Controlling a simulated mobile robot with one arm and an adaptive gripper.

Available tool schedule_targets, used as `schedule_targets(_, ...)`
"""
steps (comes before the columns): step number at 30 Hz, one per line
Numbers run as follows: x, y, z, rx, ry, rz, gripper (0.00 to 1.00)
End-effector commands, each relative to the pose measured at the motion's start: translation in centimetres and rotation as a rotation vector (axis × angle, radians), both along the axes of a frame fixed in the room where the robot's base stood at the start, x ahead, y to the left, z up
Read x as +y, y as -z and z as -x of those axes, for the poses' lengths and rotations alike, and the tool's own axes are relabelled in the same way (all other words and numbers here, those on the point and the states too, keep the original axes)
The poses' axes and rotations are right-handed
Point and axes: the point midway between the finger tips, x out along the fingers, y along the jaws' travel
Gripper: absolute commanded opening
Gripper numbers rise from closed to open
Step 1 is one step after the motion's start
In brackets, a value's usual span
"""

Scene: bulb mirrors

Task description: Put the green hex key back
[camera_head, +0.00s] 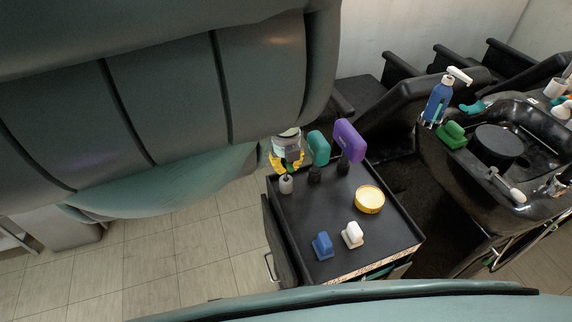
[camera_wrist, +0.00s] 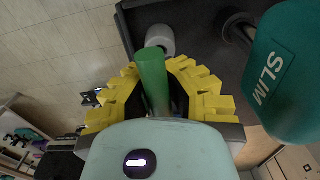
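The green hex key shows as a green rod (camera_wrist: 153,75) in the wrist view, between the yellow fingers of my gripper (camera_wrist: 155,85). The fingers close in on both sides of it. In the head view my gripper (camera_head: 287,166) is over the far left corner of the black trolley top (camera_head: 325,215), and the green rod cannot be made out there. A small grey cylinder (camera_head: 286,184) stands on the trolley just below the gripper. In the wrist view this cylinder (camera_wrist: 160,39) is just beyond the rod's end; whether they touch cannot be told.
A teal brush (camera_head: 318,147) marked SLIM and a purple one (camera_head: 348,141) stand upright close right of my gripper. A yellow round tin (camera_head: 369,199), a white clip-like item (camera_head: 353,234) and a blue one (camera_head: 322,245) are on the trolley. Its middle is clear.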

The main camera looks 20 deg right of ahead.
Motion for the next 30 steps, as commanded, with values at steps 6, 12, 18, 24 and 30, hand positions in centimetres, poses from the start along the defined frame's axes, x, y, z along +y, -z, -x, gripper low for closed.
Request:
schedule_targets(6, 0.00, 0.24, -0.02, 0.000, 0.000, 0.000, 0.13)
schedule_targets(12, 0.01, 0.24, -0.01, 0.000, 0.000, 0.000, 0.34)
schedule_targets(18, 0.01, 0.25, 0.00, 0.000, 0.000, 0.000, 0.39)
schedule_targets(24, 0.01, 0.26, 0.00, 0.000, 0.000, 0.000, 0.64)
schedule_targets(30, 0.01, 0.26, 0.01, 0.000, 0.000, 0.000, 0.85)
